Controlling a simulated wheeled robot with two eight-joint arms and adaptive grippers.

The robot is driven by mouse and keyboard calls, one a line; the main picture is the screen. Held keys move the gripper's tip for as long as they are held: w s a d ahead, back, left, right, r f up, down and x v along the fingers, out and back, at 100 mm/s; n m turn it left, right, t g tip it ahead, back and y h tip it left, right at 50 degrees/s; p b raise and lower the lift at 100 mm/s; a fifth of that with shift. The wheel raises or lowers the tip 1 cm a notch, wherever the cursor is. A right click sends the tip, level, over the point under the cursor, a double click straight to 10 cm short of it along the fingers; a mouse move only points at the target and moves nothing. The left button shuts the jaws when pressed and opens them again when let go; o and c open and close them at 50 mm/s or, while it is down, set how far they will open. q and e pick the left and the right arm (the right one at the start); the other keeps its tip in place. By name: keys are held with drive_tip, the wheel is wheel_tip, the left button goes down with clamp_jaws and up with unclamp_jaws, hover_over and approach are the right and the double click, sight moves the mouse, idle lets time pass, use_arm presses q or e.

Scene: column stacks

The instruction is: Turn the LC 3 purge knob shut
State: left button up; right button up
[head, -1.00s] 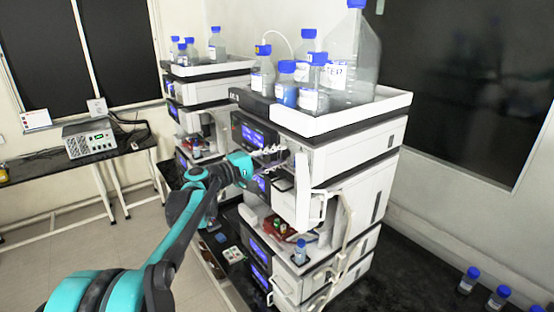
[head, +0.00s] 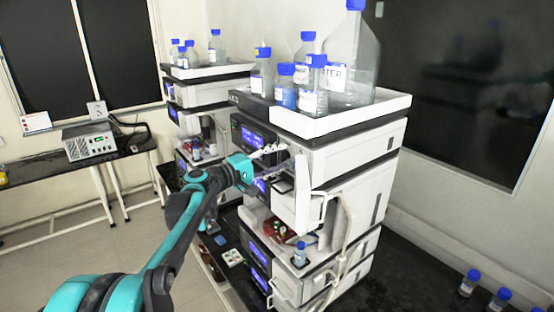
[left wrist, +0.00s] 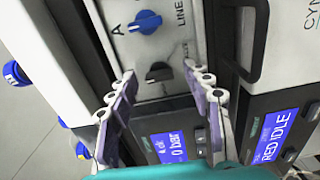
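The nearer white instrument stack (head: 350,155) stands right of centre in the head view, and the lettering on its top front is too small to read surely. My left gripper (head: 268,162) is at its upper front. In the left wrist view, a dark knob (left wrist: 158,72) sits on a pale panel, just beyond the tips of my left gripper (left wrist: 165,92). Its fingers are spread apart, one to each side below the knob, with nothing between them. A blue knob (left wrist: 145,22) sits above, between the letter A and the word LINE. My right gripper is not in view.
A white tray (head: 345,117) with several blue-capped bottles tops the stack. A white panel (head: 304,190) stands out right of my gripper. A dark handle (left wrist: 240,45) and lit displays (left wrist: 172,148) are close to the fingers. A second stack (head: 213,92) stands behind, left.

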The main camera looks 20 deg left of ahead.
use_arm(q)
drive_tip(key=shift+s+a, duration=0.1)
drive_tip(key=shift+a, duration=0.05)
drive_tip(key=v, duration=1.1)
drive_tip(key=shift+s+a, duration=0.2)
drive_tip(key=shift+s, duration=0.1)
